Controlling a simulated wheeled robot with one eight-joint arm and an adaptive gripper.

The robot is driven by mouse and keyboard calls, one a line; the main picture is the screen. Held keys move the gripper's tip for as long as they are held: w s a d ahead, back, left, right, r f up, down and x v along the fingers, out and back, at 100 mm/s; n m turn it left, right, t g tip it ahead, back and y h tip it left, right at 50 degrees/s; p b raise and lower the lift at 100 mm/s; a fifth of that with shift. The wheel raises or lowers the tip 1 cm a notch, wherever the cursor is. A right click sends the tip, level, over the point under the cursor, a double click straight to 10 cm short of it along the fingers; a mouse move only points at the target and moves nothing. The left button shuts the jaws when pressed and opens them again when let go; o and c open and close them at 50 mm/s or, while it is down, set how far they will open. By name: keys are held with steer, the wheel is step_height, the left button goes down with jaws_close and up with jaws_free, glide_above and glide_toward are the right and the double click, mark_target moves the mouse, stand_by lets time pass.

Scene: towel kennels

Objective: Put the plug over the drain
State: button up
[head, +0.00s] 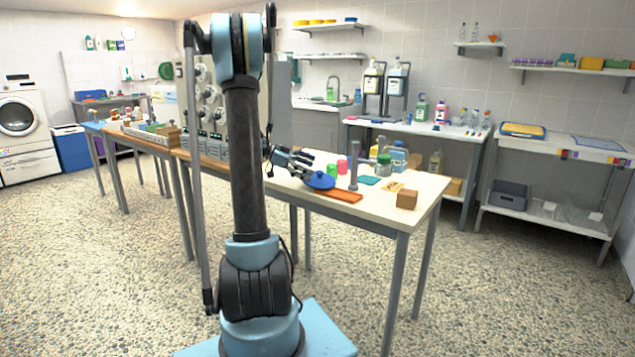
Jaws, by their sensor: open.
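My gripper (300,170) is open at the end of my arm, over the near part of the white table. A round blue piece (321,181), which may be the plug, is just at its fingertips. It looks tilted, and I cannot tell whether the fingers touch it. An orange-brown flat board (343,195) lies right beside the blue piece. I cannot make out a drain on the table; it may be hidden by the gripper or the blue piece. A sink with a tap (335,88) is at the back counter.
On the white table (425,190) stand a grey post (354,172), a pink cup (342,167), a green cup (331,170), a teal cloth (369,180), a lidded jar (384,164) and a brown block (406,199). Open speckled floor (480,290) lies to the right.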

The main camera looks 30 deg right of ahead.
mark_target(319, 171)
steer(key=x, duration=0.3)
steer(key=shift+s+d+f, duration=0.1)
steer(key=shift+s+d, duration=0.05)
steer(key=shift+d, duration=0.1)
steer(key=shift+c, duration=0.2)
steer(key=c, duration=1.1)
steer(key=shift+c, duration=0.2)
